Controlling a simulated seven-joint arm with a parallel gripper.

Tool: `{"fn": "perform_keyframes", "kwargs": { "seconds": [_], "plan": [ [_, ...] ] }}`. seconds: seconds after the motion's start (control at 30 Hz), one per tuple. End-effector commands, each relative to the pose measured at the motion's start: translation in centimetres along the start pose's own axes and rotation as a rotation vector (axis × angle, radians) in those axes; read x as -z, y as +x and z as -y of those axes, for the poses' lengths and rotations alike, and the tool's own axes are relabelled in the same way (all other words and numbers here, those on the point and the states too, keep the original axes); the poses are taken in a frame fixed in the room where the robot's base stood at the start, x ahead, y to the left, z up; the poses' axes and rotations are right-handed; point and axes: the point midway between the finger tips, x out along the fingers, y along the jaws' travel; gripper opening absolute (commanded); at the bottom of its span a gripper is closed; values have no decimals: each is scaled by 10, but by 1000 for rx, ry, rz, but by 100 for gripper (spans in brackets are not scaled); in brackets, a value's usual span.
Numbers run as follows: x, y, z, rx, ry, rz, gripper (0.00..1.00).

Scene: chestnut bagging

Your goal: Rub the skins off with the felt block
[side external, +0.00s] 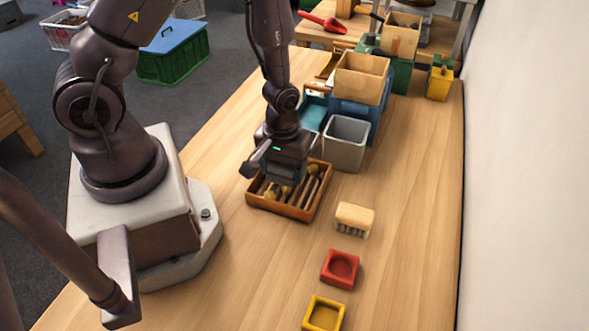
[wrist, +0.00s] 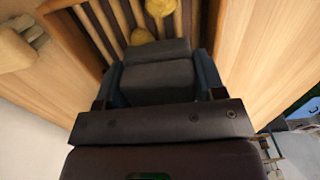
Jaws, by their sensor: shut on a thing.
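A wooden tray (side external: 254,203) with slats across its floor lies on the table below my gripper (side external: 287,174). A few yellowish chestnuts (side external: 271,193) lie on the slats; in the wrist view one chestnut (wrist: 159,8) and part of another (wrist: 142,36) show just past the block. My gripper is shut on the dark grey felt block (wrist: 155,78), which sits between its bluish fingers in the wrist view. The block is over the tray, close to the chestnuts. Its underside is hidden, so I cannot tell whether it touches them.
A cream brush (side external: 355,218), a red dish (side external: 340,268) and a yellow dish (side external: 323,314) stand in a row nearer the camera. A grey bin (side external: 345,145) stands just behind the tray, with blue and wooden boxes (side external: 361,80) beyond. The table right of the brush is bare.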

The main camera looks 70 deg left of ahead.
Motion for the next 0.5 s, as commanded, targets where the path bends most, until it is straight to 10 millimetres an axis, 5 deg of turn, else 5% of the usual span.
{"fn": "perform_keyframes", "kwargs": {
  "seconds": [0.13,0.5],
  "plan": [
    [0,-2,14,0,-4,1,28],
    [31,-8,12,-2,1,-2,28]
  ]
}}
